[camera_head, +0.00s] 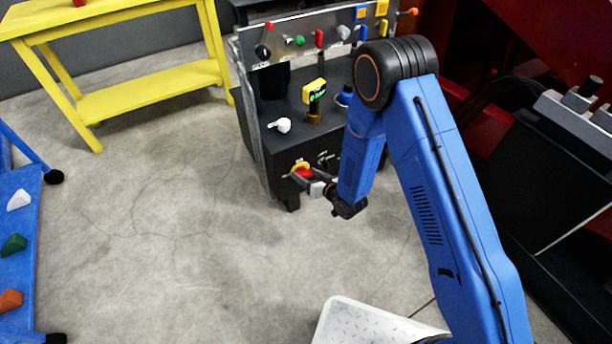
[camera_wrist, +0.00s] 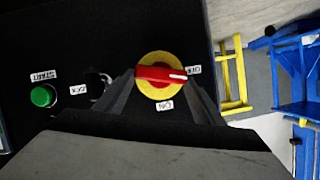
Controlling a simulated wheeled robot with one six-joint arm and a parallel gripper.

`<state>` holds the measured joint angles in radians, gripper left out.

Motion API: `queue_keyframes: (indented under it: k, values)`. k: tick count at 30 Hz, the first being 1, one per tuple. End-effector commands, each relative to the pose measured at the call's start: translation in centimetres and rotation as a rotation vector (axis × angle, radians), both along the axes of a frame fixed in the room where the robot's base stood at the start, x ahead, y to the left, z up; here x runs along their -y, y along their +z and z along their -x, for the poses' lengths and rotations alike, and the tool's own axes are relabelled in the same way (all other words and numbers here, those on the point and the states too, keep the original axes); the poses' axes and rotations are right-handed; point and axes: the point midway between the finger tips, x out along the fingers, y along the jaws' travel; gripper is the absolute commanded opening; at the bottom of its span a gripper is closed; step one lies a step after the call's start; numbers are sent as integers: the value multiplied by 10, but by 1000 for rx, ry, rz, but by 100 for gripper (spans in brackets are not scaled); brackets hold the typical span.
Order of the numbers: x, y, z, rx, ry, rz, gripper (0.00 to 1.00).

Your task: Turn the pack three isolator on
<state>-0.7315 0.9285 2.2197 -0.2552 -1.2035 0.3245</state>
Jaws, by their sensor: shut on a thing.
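The isolator is a red handle on a yellow disc (camera_wrist: 159,90), on the front of a black cabinet; it also shows in the head view (camera_head: 301,165). The white mark on the red handle points right in the wrist view, at the OFF label (camera_wrist: 195,70). The ON label (camera_wrist: 165,104) sits below the disc. My gripper (camera_wrist: 160,78) is shut on the red handle, a finger at each end; in the head view my gripper (camera_head: 312,183) meets the cabinet front. No pack number is readable here.
A green START button (camera_wrist: 43,96) and a key switch (camera_wrist: 98,84) sit left of the isolator. The black cabinet (camera_head: 262,150) carries a white handle (camera_head: 280,125), a yellow device (camera_head: 314,91) and several coloured levers. A yellow table (camera_head: 150,95) stands behind left; the floor between is clear.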

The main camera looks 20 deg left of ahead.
Motion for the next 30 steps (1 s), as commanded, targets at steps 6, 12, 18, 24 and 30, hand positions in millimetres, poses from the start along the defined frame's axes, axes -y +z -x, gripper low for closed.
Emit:
queue_keyframes:
  k: [6,12,18,24,30]
  values:
    - [4,-3,-4,-155,-2,-132,40]
    - [6,-5,-5,-302,-2,-255,40]
    - [7,-8,-7,-446,-1,-379,40]
    - [8,-11,-8,-592,-1,-502,40]
    - [9,-14,-9,-728,-3,-619,40]
